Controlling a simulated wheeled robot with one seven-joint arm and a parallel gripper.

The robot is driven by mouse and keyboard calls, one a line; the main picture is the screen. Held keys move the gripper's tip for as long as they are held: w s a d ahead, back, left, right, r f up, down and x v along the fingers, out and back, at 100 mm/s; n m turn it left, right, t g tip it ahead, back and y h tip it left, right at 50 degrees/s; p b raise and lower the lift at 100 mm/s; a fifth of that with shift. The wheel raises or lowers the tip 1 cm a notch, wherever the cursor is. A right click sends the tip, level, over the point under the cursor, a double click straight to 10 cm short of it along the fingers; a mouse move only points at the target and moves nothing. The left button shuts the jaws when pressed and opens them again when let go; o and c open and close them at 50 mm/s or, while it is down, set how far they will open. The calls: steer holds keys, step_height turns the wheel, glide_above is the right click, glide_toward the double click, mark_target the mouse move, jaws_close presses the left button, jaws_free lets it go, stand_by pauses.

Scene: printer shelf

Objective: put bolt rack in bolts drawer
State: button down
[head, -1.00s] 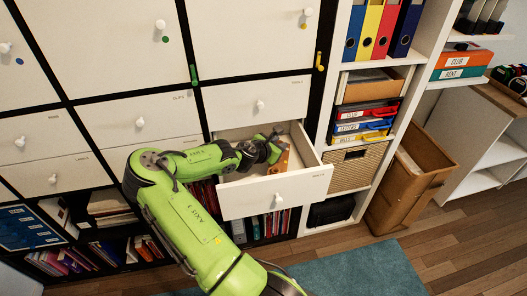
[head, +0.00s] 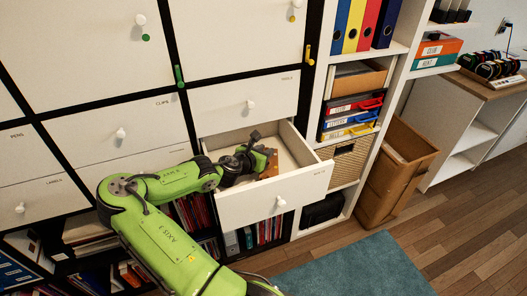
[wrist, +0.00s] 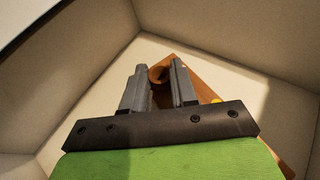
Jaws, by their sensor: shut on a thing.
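The bolts drawer (head: 272,200) is pulled open below the tools drawer. The bolt rack is an orange-brown wooden piece (head: 268,164); it also shows in the wrist view (wrist: 214,84). It lies inside the drawer's walls, partly hidden by my gripper. My gripper (head: 262,158) reaches down into the drawer and is shut on the bolt rack. In the wrist view my gripper (wrist: 160,78) has its fingers around a round brown part of the rack. A small yellow spot shows beside the fingers. Whether the rack touches the drawer floor I cannot tell.
The closed tools drawer (head: 250,104) is directly above. A shelf with binders and a wicker basket (head: 349,162) stands to the right, with a brown bin (head: 395,175) beyond it. The drawer's right part is empty.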

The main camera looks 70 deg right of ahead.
steer(key=shift+f, duration=0.35)
steer(key=c, duration=0.9)
jaws_free()
steer(key=shift+r, duration=0.15)
steer(key=p+v, duration=0.1)
steer(key=v, duration=0.2)
steer(key=r+p+v, duration=0.1)
steer(key=v, duration=0.3)
steer(key=shift+p, duration=0.3)
steer(key=shift+a+r, duration=0.1)
steer(key=shift+a, duration=0.15)
